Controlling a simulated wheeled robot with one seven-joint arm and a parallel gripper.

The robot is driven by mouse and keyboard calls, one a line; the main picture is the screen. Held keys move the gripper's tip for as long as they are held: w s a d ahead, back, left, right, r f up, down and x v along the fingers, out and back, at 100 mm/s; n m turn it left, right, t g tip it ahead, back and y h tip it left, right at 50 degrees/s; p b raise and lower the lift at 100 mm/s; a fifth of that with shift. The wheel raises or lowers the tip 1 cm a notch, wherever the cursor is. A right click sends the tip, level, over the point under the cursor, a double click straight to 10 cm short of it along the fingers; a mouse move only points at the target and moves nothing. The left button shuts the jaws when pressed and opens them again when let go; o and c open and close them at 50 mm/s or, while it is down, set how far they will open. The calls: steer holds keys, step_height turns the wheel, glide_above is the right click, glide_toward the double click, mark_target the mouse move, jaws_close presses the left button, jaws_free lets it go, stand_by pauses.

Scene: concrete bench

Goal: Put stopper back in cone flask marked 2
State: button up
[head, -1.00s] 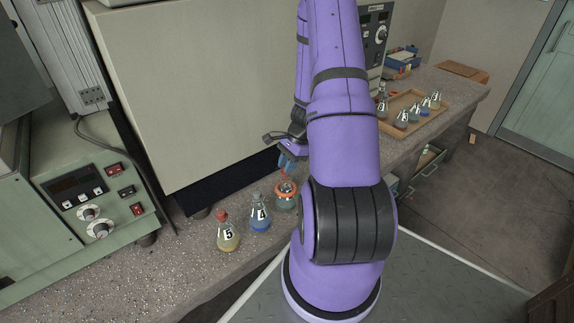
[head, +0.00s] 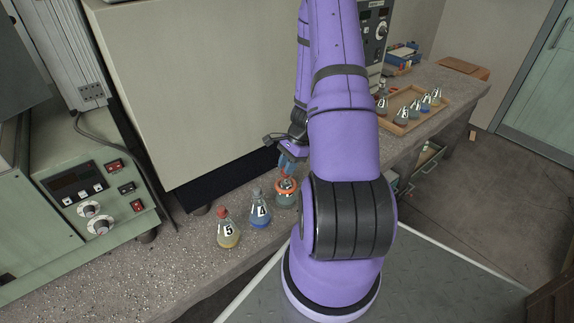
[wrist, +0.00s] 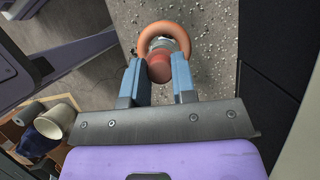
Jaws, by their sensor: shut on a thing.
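My gripper (head: 287,168) is shut on a red stopper (wrist: 158,68), which sits between its blue fingertips in the wrist view. Right beyond the stopper is the mouth of a cone flask (head: 286,200) with an orange ring (wrist: 186,45) around its upper part. The stopper is over or at this mouth; I cannot tell if it is seated. The flask stands on the bench, and its number cannot be read.
Left of it on the bench stand a blue flask (head: 260,213) and a red-stoppered yellow flask marked 5 (head: 228,235). A wooden tray (head: 441,105) with several flasks is at the back right. A large cabinet (head: 200,95) rises close behind.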

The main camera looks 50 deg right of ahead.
steer(key=shift+f, duration=0.5)
stand_by(0.5)
steer(key=o, duration=1.5)
steer(key=shift+r, duration=0.15)
steer(key=shift+r, duration=4.4)
